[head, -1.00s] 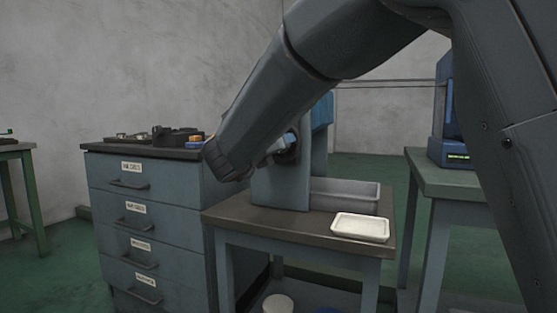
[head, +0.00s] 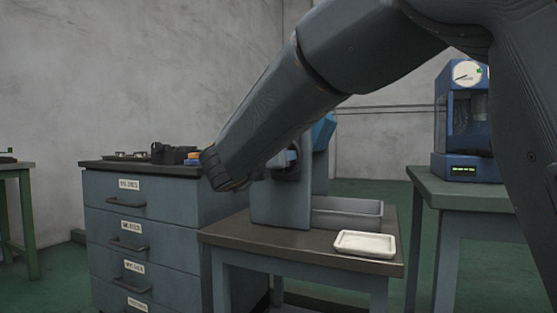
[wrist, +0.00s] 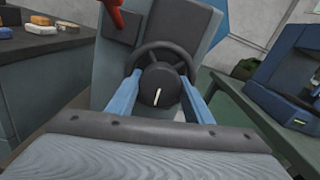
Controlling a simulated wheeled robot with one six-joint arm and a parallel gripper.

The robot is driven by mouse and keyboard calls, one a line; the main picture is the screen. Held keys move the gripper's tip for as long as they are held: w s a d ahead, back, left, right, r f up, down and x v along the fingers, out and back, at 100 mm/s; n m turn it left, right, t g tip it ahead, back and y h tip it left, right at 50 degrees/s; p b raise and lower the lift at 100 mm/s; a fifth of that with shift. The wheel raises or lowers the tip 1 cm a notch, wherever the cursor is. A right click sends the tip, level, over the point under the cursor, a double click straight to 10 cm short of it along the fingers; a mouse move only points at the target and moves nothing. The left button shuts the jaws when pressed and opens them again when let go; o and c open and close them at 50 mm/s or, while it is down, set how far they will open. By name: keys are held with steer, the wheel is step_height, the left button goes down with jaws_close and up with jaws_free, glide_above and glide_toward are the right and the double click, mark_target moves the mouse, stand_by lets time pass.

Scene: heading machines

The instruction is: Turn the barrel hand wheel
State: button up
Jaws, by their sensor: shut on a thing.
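The barrel hand wheel (wrist: 170,51) is a dark round wheel on the front of a grey-blue machine (head: 281,205). Its dark hub (wrist: 160,86) carries a pale pointer line that stands nearly upright, leaning slightly. My gripper (wrist: 161,95) has two blue fingers, one on each side of the hub, closed against it. In the head view my forearm covers most of the gripper and wheel. The exact contact points of the fingertips are hard to see.
The machine stands on a dark-topped table with a white tray (head: 365,244) and a grey bin (head: 347,213). A drawer cabinet (head: 140,215) with small items on top is on the left. A blue machine (head: 461,125) stands on a green table to the right.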

steer(key=o, duration=1)
steer(key=shift+o, duration=0.2)
steer(key=p+v, duration=0.1)
steer(key=v, duration=0.6)
steer(key=shift+s+a+p, duration=0.15)
steer(key=shift+s+p, duration=0.25)
